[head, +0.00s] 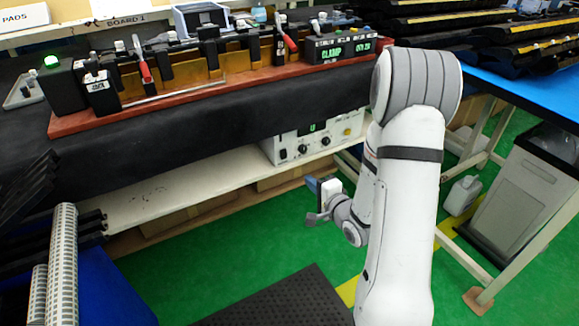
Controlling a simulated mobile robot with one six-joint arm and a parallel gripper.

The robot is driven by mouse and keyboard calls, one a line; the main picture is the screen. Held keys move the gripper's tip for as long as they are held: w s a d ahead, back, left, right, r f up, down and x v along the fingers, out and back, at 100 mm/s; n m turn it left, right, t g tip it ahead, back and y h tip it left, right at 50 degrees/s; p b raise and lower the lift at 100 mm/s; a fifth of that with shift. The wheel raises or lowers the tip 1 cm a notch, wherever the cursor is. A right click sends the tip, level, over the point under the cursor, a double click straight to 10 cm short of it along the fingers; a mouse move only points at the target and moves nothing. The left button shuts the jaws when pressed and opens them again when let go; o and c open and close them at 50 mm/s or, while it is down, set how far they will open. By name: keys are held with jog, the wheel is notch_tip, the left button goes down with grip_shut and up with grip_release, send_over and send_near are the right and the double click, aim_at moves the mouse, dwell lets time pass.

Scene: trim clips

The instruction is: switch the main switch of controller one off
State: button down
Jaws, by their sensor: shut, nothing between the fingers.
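A white controller box (290,148) stands on the shelf under the bench, with a lit green display (313,127), dark knobs and a small orange part (347,131) on its front. I cannot read a number on it or tell which part is its main switch. My gripper (313,219) is shut and empty. It hangs over the green floor, below and in front of the controller, apart from it. My arm stands to the right of the box and may cover its right end.
Above, the bench carries a red-brown board (215,95) with clamps and a black display unit (340,48). The white shelf (185,190) left of the controller is clear. A grey bin (515,190) and a white jug (461,195) stand right. A dark mat (285,303) lies on the floor.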

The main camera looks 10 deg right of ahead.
aim_at(283, 157)
jog(key=b+x, duration=0.2)
jog(key=x, duration=1.2)
jog(key=shift+r+b, duration=0.1)
jog(key=shift+b, duration=0.25)
